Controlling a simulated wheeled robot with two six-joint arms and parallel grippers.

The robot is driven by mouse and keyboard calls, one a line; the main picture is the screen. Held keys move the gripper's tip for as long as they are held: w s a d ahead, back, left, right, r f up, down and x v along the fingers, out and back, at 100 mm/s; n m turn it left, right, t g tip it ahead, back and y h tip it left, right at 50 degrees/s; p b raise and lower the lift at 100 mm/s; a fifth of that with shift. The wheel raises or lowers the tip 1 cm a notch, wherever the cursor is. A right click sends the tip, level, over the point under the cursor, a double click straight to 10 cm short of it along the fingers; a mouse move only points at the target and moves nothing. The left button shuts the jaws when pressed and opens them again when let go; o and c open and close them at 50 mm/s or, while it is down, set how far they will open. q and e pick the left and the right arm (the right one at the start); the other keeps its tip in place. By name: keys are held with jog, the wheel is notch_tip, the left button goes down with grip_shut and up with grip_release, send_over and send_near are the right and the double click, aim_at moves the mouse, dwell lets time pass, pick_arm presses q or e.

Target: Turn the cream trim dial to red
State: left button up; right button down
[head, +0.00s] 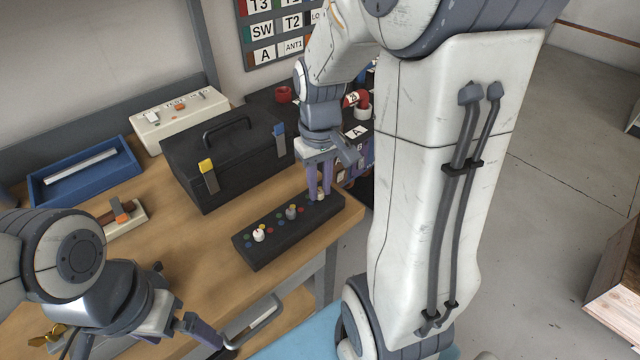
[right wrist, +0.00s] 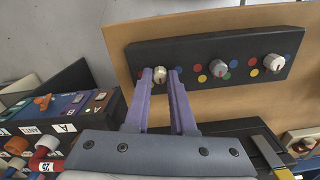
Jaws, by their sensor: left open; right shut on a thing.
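A black panel (head: 262,250) on the wooden bench carries a row of three dials. The cream dial (right wrist: 158,75) is at the left end of the panel in the right wrist view. My right gripper (head: 320,194) reaches down to the panel's right end in the head view and is shut on this dial. Its purple fingers (right wrist: 161,85) flank the dial and hide part of the coloured dots around it. I cannot tell which colour the dial points to. A grey dial (head: 291,212) is in the middle and a white dial (head: 259,235) at the other end. My left gripper (head: 155,340) is open and empty.
A black toolbox (head: 232,165) stands behind the panel. Bare bench top lies left of the panel.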

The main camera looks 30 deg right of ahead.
jog(key=m+p, duration=0.2)
jog(key=m, duration=0.1)
jog(key=shift+r+m, duration=0.15)
jog(key=shift+m, duration=0.15)
jog(key=m+p, duration=0.2)
jog(key=m, duration=0.3)
jog(key=shift+p, duration=0.3)
jog(key=m+p, duration=0.1)
jog(key=m, duration=0.4)
jog(key=shift+w+p, duration=0.1)
jog(key=shift+p, duration=0.3)
jog(key=shift+m+p, duration=0.65)
jog(key=shift+m, duration=1.45)
jog(key=c, duration=0.8)
grip_release()
jog(key=shift+o, duration=0.2)
